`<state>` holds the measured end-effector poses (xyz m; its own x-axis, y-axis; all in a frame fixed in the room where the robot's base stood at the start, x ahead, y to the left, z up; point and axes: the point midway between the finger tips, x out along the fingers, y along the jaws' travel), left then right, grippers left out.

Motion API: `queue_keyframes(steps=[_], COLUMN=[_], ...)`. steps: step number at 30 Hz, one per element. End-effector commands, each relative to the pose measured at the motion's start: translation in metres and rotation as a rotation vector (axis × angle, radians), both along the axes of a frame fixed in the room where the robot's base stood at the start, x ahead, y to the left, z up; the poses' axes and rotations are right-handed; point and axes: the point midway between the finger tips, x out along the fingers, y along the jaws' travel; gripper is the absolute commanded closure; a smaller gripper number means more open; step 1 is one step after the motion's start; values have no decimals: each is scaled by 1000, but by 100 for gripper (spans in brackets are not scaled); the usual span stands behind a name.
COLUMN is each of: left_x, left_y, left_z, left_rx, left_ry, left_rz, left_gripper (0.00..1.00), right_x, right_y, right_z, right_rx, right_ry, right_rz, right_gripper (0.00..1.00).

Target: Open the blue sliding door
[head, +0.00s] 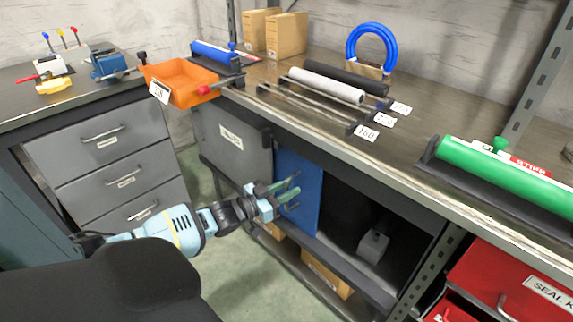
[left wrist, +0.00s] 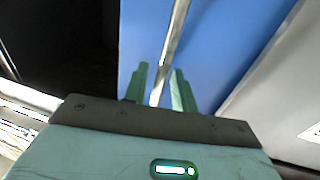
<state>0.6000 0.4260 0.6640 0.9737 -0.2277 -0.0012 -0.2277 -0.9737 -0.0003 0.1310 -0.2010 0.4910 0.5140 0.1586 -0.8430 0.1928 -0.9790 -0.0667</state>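The blue sliding door (head: 309,198) stands upright in the cabinet under the bench, right of a grey panel (head: 228,140). A dark opening lies to its right in the head view. My left gripper (head: 288,193) is in front of the blue door, its two green fingers apart. In the left wrist view the blue door (left wrist: 225,45) fills the upper middle. A thin metal handle bar (left wrist: 177,30) runs down between the fingers of my left gripper (left wrist: 161,82), with gaps beside it. My right gripper is not in view.
A grey box (head: 373,244) sits inside the dark opening. The bench above carries an orange bin (head: 182,82), rollers and a green cylinder (head: 510,170). Grey drawers (head: 105,135) stand at left and a red cabinet (head: 500,285) at lower right. Cardboard boxes lie low under the cabinet.

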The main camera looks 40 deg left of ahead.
Motion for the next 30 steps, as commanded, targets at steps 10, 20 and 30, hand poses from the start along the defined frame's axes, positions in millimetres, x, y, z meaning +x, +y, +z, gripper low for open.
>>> queue_keyframes(steps=[10, 20, 30], left_x=[-20, -62, -76], left_y=[4, 14, 18], left_z=[0, 0, 0], left_rx=[0, -1, 0], left_ry=[2, 2, 0], left_rz=[0, 0, 0], left_gripper=[73, 73, 73], right_x=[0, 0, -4], right_y=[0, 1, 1], right_z=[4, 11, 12], right_rx=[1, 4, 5], right_ry=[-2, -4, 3], right_rz=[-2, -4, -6], right_gripper=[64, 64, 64])
